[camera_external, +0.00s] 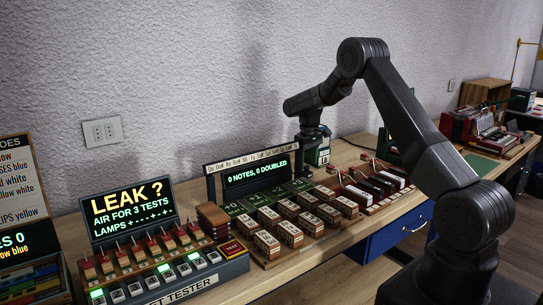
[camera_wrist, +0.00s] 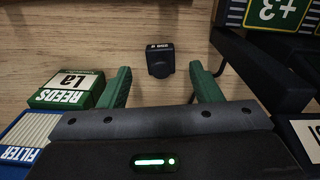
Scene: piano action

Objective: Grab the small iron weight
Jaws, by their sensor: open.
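The small iron weight (camera_wrist: 160,63) is a small black block with a rounded end and pale lettering on its top edge, seen in the wrist view on the wooden tabletop. My gripper (camera_wrist: 161,78) is open, with its two green fingers apart, one to each side of the weight in the picture. The weight shows between and slightly beyond the fingertips, and I see no contact. In the external view my gripper (camera_external: 312,138) hangs behind the dark display stand. The weight is hidden in that view.
A green REEDS box (camera_wrist: 68,88) and a blue FILTER box (camera_wrist: 28,138) lie left of my gripper in the wrist view. Dark stand parts (camera_wrist: 262,68) are close on the right. A display (camera_external: 258,176) and rows of wooden blocks (camera_external: 290,233) stand in front.

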